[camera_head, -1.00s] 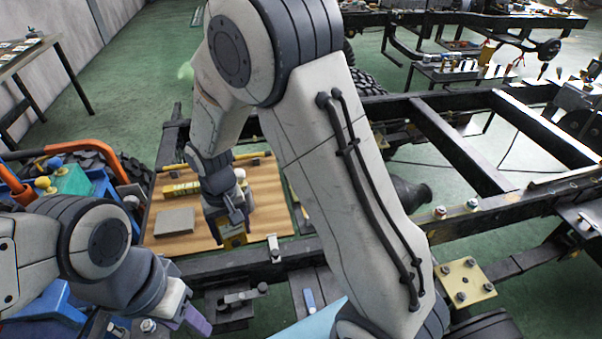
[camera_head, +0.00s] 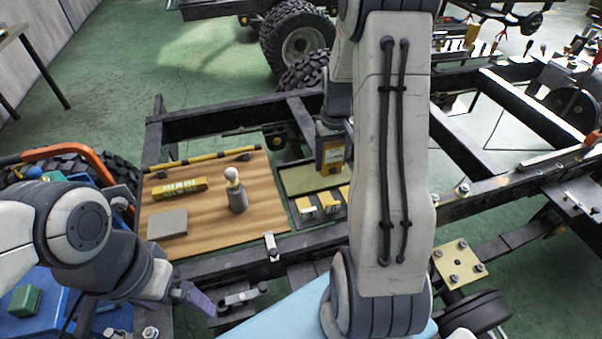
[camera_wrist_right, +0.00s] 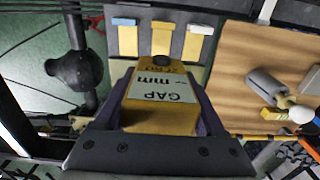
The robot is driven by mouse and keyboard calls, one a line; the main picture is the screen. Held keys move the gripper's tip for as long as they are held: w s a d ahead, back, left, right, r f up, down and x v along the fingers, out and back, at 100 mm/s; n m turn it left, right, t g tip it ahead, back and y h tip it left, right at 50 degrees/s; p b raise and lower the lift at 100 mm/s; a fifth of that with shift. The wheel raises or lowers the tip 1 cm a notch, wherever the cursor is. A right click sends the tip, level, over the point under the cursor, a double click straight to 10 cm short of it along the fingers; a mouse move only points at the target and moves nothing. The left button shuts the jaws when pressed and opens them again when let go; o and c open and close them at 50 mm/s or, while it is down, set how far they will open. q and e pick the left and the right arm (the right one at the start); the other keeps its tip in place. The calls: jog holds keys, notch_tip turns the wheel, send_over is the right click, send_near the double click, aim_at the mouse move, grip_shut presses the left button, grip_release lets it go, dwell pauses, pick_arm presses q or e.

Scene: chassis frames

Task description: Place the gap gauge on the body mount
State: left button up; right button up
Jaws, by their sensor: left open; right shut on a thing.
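The gap gauge, a yellow block marked "GAP mm" (camera_wrist_right: 160,93), is between the fingers of my right gripper (camera_head: 328,143). In the head view the gauge (camera_head: 332,157) is near a dark tray, right of the wooden board. My right gripper is shut on it. A yellow plate with several bolts (camera_head: 460,265), which looks like the body mount, is on a bracket right of my right arm, apart from the gauge. My left gripper (camera_head: 192,296) is open and empty at the lower left, in front of the board.
The wooden board (camera_head: 200,228) holds a grey block (camera_head: 167,224), a yellow labelled block (camera_head: 180,189), a grey cylinder with a pale knob (camera_head: 238,200) and a yellow bar. The dark tray holds yellow pieces (camera_head: 307,209). Black chassis rails (camera_head: 235,264) surround these.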

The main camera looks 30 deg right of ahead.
jog(key=w+a+f, duration=0.1)
jog(key=w+f, duration=0.1)
jog(key=w, duration=0.1)
jog(key=w+f+p, duration=0.1)
jog(key=w+f, duration=0.1)
jog(key=w, duration=0.2)
jog(key=w+a+f, duration=0.1)
jog(key=w+f, duration=0.1)
jog(key=w, duration=0.1)
jog(key=shift+w+a+f, duration=0.2)
jog(key=shift+a+f, duration=0.05)
jog(key=shift+a, duration=0.1)
notch_tip(320, 180, down, 4)
jog(key=shift+w+r+p, duration=0.1)
jog(key=shift+p, duration=0.5)
jog(key=shift+f, duration=0.2)
jog(key=shift+f, duration=0.2)
jog(key=o, duration=1.5)
jog(key=shift+r, duration=0.1)
